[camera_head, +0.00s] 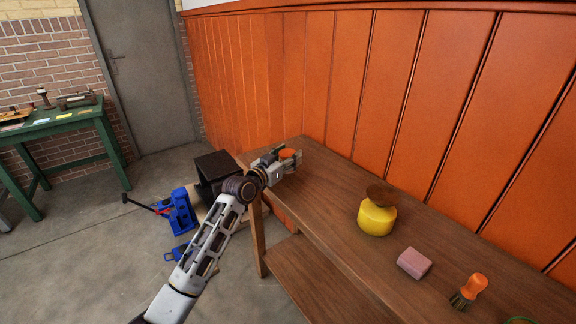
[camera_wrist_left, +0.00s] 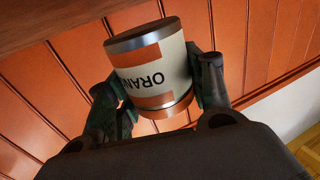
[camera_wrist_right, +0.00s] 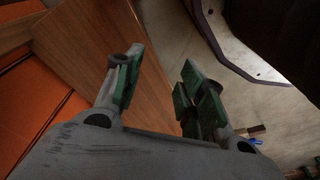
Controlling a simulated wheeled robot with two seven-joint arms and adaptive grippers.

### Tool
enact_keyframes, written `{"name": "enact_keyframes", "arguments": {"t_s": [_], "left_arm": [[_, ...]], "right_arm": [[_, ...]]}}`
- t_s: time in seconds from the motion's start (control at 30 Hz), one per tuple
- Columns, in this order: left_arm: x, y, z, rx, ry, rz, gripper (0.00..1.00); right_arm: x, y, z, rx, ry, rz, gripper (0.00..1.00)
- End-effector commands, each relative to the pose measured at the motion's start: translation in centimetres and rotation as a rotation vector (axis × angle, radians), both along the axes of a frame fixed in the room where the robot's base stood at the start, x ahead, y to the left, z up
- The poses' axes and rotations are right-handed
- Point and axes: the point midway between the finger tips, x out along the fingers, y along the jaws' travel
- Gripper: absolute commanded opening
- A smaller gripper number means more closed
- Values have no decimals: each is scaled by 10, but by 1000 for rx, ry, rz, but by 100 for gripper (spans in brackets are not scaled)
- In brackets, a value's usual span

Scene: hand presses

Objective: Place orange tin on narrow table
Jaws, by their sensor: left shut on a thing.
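The orange tin (camera_wrist_left: 152,75) is a cylinder with metal rims and a white and orange label showing part of the word "ORAN". My left gripper (camera_head: 284,161) is shut on it, with a finger on each side in the left wrist view. In the head view the orange top of the tin (camera_head: 288,153) shows between the fingers, at the far left end of the narrow table (camera_head: 330,185). The table is brown wood against the orange wall. I cannot tell whether the tin touches the tabletop. My right gripper (camera_wrist_right: 158,75) is open and empty in the right wrist view.
A blue press (camera_head: 180,212) and a black box (camera_head: 214,168) are left of the table. A green table (camera_head: 60,122) stands farther left.

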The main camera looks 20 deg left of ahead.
Motion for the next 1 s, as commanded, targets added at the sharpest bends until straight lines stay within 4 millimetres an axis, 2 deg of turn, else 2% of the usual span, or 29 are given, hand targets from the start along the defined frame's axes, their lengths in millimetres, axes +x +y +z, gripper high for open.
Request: {"name": "enact_keyframes", "arguments": {"t_s": [0.07,0.13,0.3,0.9,0.93,1.0], "left_arm": [[0,0,-10,-1,1,0,22],[0,0,-17,0,1,0,22],[0,0,-29,0,-1,0,22],[0,0,-34,1,-1,0,22],[0,0,-34,1,1,0,55],[0,0,-34,1,1,0,64]], "right_arm": [[0,1,3,1,6,1,40],[1,4,17,7,4,0,40],[0,7,27,11,9,3,40],[0,7,31,11,14,5,40],[1,7,32,11,13,5,40],[1,8,33,11,12,5,40]]}}
